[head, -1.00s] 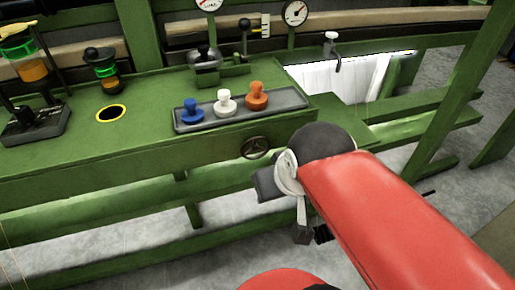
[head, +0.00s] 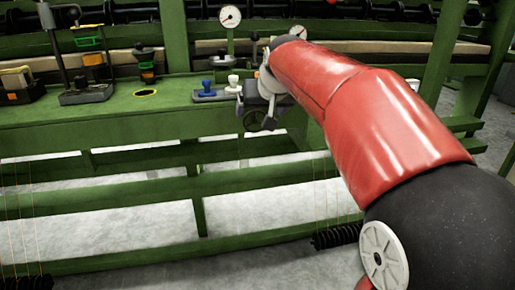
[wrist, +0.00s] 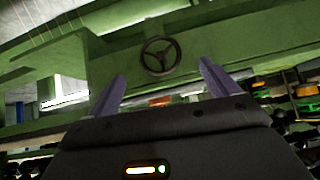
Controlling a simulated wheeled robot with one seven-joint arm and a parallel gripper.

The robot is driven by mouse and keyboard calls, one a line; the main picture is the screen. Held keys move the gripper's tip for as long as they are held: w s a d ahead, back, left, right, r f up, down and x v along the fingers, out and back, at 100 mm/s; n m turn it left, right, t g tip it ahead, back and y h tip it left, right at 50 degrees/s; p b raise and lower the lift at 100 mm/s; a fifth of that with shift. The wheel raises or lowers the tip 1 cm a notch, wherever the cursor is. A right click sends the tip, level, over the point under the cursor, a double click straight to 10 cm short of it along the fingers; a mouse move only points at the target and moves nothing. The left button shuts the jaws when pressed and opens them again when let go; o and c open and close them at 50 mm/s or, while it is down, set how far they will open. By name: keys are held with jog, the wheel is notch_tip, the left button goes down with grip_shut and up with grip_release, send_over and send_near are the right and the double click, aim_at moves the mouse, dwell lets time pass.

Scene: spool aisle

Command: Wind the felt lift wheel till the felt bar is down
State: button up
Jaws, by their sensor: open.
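A dark three-spoked handwheel (wrist: 160,56) is on the green front face of the bench. It lies between and beyond the two fingertips of my gripper (wrist: 162,70) in the wrist view. The fingers are apart and nothing is held; they look short of the wheel. In the head view the wheel (head: 252,121) shows partly beside my gripper, at the bench's front edge. My wrist and arm hide part of the bench there. I cannot tell which long part is the felt bar; beige padded bars (head: 345,38) run along the back.
A blue knob (head: 207,88) and a white knob (head: 233,83) stand on a tray above the wheel. A dial gauge (head: 230,17) is behind them. Green rails (head: 150,200) cross below.

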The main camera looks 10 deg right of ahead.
aim_at(256, 119)
jog(key=x, duration=0.8)
jog(key=shift+w+r+b, duration=0.1)
jog(key=shift+w+b, duration=0.15)
jog(key=shift+b, duration=0.15)
jog(key=c, duration=1)
